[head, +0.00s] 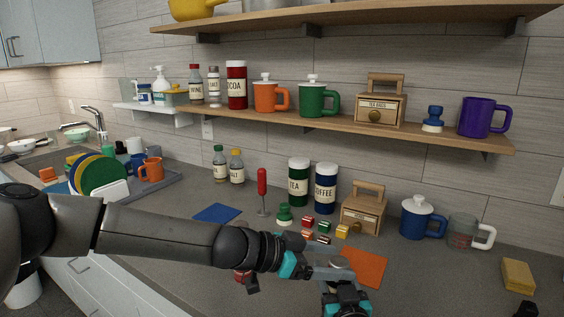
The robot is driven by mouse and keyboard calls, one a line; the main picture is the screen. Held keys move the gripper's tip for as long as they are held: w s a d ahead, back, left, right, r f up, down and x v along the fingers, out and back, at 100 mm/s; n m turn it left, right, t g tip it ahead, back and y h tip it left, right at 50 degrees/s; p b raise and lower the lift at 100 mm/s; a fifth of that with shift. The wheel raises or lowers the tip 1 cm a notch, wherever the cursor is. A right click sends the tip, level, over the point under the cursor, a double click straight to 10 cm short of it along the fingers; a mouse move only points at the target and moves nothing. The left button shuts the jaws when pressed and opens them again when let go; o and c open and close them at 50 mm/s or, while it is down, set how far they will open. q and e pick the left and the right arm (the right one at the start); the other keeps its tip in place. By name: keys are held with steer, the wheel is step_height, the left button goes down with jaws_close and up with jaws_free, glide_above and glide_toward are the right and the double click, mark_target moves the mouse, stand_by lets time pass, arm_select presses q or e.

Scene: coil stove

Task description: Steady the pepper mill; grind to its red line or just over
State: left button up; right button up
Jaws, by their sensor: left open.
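My left arm comes in from the left across the counter. Its gripper (343,296) is open, low in the middle of the head view, at the near edge of an orange mat (364,267). Its fingertips are partly cut off by the bottom edge. I cannot pick out the pepper mill or a red line for certain; my arm and gripper hide part of the counter. A small red thing (242,276) shows partly below my left wrist. I cannot tell what it is.
Behind the gripper stand a wooden box (363,212), TEA (298,186) and COFFEE (325,190) canisters, and several small coloured blocks. A blue lidded mug (421,218) and a glass mug (467,233) stand to the right. The counter right of the orange mat is mostly clear.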

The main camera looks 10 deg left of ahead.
arm_select(q)
steer(key=v, duration=1)
steer(key=w+a+r+n+t+y, duration=0.2)
steer(key=w+r+n+y, duration=0.2)
steer(key=w+n, duration=0.4)
steer(key=w+a+r+n+t+y, duration=0.3)
steer(key=w+r+n+y, duration=0.2)
steer(key=w+n, duration=0.4)
steer(key=shift+w+r+y, duration=0.3)
steer(key=shift+w+r, duration=0.15)
steer(key=shift+w, duration=1)
steer(key=shift+a, duration=0.1)
